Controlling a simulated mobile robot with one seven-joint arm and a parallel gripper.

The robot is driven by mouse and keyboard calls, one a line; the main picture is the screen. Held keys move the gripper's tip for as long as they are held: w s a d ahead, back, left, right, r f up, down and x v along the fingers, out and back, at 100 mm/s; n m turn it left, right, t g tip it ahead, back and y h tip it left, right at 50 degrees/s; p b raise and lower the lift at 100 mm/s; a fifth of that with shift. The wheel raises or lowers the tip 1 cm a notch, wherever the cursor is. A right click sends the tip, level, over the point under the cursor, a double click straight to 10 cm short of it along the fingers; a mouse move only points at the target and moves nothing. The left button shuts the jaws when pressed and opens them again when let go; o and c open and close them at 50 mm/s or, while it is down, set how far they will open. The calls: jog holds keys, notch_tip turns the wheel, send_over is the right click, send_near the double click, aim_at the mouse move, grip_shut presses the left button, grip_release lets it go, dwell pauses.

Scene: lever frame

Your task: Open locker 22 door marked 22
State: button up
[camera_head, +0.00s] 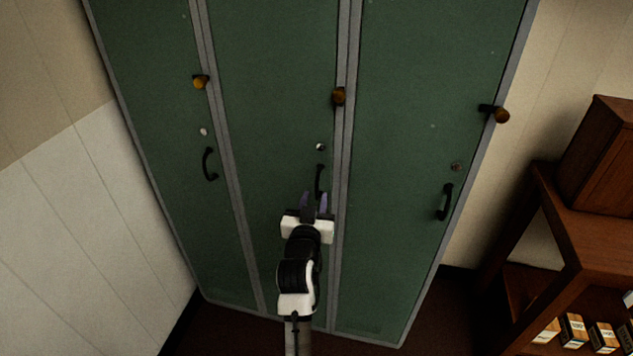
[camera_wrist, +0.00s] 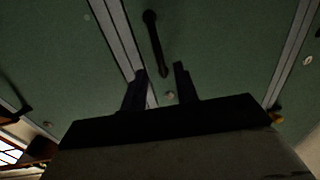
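The green locker has three tall doors; no door number is readable. The middle door (camera_head: 275,110) looks closed and has a slim black vertical handle (camera_head: 320,181), a small round lock (camera_head: 321,147) above it and a brass-coloured knob (camera_head: 338,96) at its upper right edge. My gripper (camera_head: 314,202) is in front of the middle door, at the handle's lower part. In the wrist view its two dark fingers (camera_wrist: 160,80) are apart, with one end of the handle (camera_wrist: 155,42) near the gap between the tips. Whether they touch it I cannot tell.
The left door (camera_head: 150,110) and right door (camera_head: 430,110) look closed, each with its own black handle. A wooden shelf unit (camera_head: 590,240) with small boxes stands at the right. A pale wall (camera_head: 80,220) is at the left.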

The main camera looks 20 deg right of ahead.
aim_at(317, 189)
jog(key=shift+p+x, duration=0.55)
jog(key=shift+x, duration=2.15)
jog(key=shift+a, duration=0.1)
grip_shut()
